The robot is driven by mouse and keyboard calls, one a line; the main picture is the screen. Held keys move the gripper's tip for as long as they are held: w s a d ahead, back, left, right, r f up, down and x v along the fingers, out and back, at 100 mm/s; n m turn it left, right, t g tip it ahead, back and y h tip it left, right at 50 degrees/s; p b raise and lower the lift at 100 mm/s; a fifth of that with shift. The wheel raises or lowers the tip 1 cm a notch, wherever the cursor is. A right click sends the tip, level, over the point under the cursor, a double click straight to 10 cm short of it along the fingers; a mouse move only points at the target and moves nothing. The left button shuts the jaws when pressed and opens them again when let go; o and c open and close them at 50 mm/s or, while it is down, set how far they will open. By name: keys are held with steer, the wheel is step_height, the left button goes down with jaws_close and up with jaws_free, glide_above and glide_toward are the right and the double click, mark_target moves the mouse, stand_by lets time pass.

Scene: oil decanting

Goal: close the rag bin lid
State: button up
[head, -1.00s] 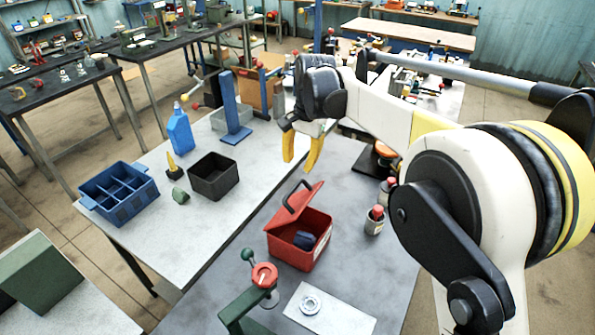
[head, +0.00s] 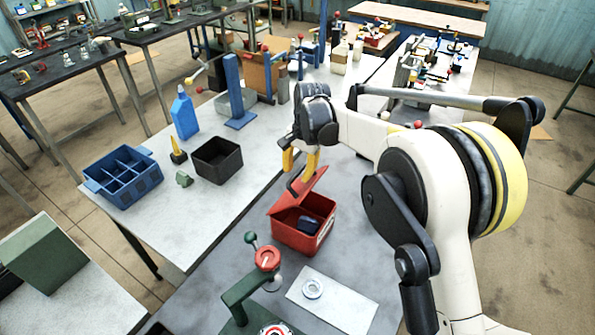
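The red rag bin (head: 290,236) stands on the grey bench with its lid (head: 309,190) raised and tilted open at the back. A dark blue rag (head: 310,224) lies inside the bin. The lid's dark handle (head: 291,184) sticks out from the lid's upper left side. My gripper (head: 299,164) points down just above and behind the lid's top edge. Its two yellow fingers are apart with nothing visibly held between them. The fingertips are close to the handle; I cannot tell whether they touch it.
A green stand with a red knob (head: 267,258) is in front of the bin, beside a white plate with a metal ring (head: 312,288). A black open box (head: 217,160), blue divided crate (head: 123,178) and blue bottle (head: 184,116) stand to the left. My arm covers the bench to the right.

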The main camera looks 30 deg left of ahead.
jaws_close()
steer(key=shift+d, duration=0.15)
